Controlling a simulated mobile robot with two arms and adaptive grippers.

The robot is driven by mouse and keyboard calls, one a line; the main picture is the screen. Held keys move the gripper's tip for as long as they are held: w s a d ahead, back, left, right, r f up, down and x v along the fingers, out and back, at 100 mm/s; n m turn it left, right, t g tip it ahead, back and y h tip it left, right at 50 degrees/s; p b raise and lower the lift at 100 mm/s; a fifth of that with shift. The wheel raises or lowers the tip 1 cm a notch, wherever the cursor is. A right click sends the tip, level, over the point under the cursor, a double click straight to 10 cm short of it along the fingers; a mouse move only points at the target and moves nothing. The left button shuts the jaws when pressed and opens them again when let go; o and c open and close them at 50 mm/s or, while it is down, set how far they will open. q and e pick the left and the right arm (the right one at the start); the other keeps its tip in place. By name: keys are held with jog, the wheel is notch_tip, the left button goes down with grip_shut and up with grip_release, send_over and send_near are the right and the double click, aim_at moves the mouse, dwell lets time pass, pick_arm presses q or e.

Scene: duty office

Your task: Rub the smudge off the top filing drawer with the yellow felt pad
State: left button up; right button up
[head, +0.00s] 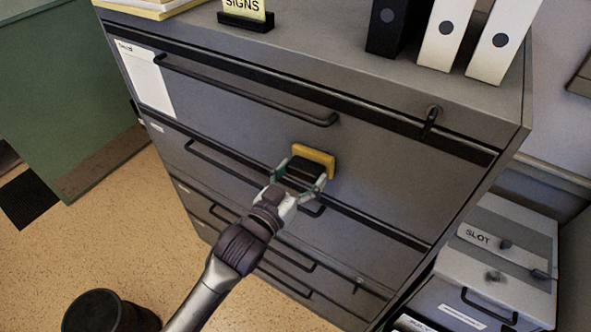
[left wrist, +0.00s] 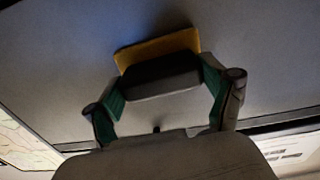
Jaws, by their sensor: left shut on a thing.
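The yellow felt pad (head: 315,158) has a dark backing block. My left gripper (head: 300,174) is shut on the block, one finger on each side. The pad's yellow face is against or very close to the front of the top filing drawer (head: 225,100), below its long handle; I cannot tell whether it touches. In the left wrist view the pad (left wrist: 158,48) shows beyond the dark block, between my left gripper's fingers (left wrist: 160,88). No smudge shows on the visible drawer front; the part behind the pad is hidden. My right gripper is not in view.
The long drawer handle (head: 245,90) and a small latch (head: 431,118) stick out from the cabinet. Binders (head: 445,35) and a sign holder (head: 245,20) stand on top. A grey slot box (head: 500,262) is at right, a dark bin (head: 95,312) at lower left.

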aim_at(286, 166)
pick_arm(q)
jog(key=shift+s+d+p, duration=0.35)
jog(key=shift+s+d, duration=0.65)
jog(key=shift+d, duration=0.35)
jog(key=shift+s+d+p, duration=0.3)
jog(key=shift+s+d, duration=0.7)
jog(key=shift+d, duration=0.3)
jog(key=shift+d+r, duration=0.1)
jog(key=shift+w+a+p, duration=0.4)
jog(key=shift+w+a, duration=0.4)
jog(key=shift+a, duration=0.3)
jog(key=shift+w+a+p, duration=0.4)
jog(key=shift+w+a, duration=0.4)
jog(key=shift+a, duration=0.3)
jog(key=shift+w+a, duration=0.55)
jog(key=shift+a, duration=0.2)
jog(key=shift+w+a, duration=0.55)
jog(key=shift+a, duration=0.2)
jog(key=shift+w+a, duration=0.55)
jog(key=shift+a, duration=0.2)
jog(key=shift+s, duration=0.1)
jog(key=shift+p+v, duration=1.5)
jog(key=shift+v, duration=1.45)
